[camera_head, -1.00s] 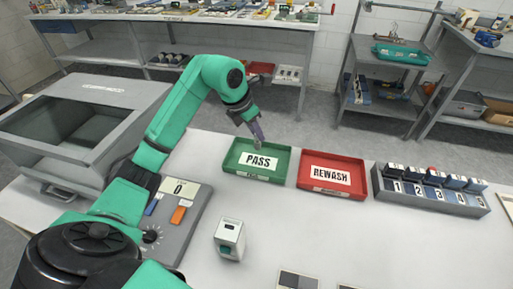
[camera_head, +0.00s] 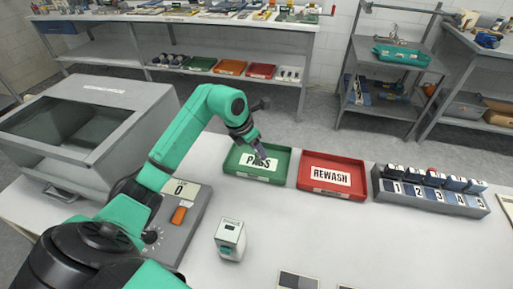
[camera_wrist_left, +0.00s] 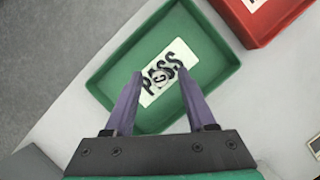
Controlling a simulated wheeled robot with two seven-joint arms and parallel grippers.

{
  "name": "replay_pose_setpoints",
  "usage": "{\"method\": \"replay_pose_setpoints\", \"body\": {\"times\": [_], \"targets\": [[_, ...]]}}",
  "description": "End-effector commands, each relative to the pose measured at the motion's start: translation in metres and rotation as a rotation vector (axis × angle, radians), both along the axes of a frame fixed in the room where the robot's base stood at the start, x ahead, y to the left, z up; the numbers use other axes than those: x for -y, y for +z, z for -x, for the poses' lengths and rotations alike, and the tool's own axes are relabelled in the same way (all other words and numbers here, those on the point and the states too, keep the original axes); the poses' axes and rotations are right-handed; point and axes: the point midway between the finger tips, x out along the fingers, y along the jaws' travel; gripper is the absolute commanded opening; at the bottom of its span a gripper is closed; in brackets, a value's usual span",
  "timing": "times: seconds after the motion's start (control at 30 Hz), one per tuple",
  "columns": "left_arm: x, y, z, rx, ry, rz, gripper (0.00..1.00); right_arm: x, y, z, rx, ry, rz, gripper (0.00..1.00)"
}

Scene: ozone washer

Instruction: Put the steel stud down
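The green PASS tray (camera_head: 236,171) stands on the white table. My left gripper (camera_head: 262,156) reaches down over it from the back left. In the left wrist view its two purple fingers (camera_wrist_left: 158,79) stand apart, so it is open. My right gripper is not in view.
The red REWASH tray (camera_head: 332,178) stands just right of the PASS tray. A numbered rack (camera_head: 430,190) is farther right. A small white device (camera_head: 229,240) stands in front. A grey panel with a display (camera_head: 184,192) and a grey washer box (camera_head: 128,103) are at left.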

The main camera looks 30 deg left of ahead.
Motion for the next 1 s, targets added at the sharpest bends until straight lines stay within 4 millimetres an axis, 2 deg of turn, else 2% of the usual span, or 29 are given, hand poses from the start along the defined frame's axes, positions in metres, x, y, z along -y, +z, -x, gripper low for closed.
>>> {"method": "replay_pose_setpoints", "body": {"times": [0.17, 0.27, 0.5, 0.6, 0.7, 1.0], "targets": [[-0.002, 0.010, 0.002, 0.002, 0.001, -0.002, 0.56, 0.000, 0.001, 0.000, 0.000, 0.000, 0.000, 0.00], [-0.006, 0.029, 0.010, 0.004, 0.000, -0.004, 0.56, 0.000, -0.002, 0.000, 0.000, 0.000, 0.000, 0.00], [-0.015, 0.090, 0.033, 0.004, 0.001, -0.004, 0.56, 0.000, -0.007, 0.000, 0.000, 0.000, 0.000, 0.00], [-0.017, 0.106, 0.039, 0.002, 0.001, -0.002, 0.56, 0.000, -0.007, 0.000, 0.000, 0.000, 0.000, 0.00], [-0.018, 0.113, 0.042, 0.000, 0.000, 0.000, 0.56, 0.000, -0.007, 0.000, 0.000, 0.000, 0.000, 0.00], [-0.018, 0.114, 0.042, -0.001, 0.000, 0.000, 0.56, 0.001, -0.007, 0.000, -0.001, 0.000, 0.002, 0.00]]}}
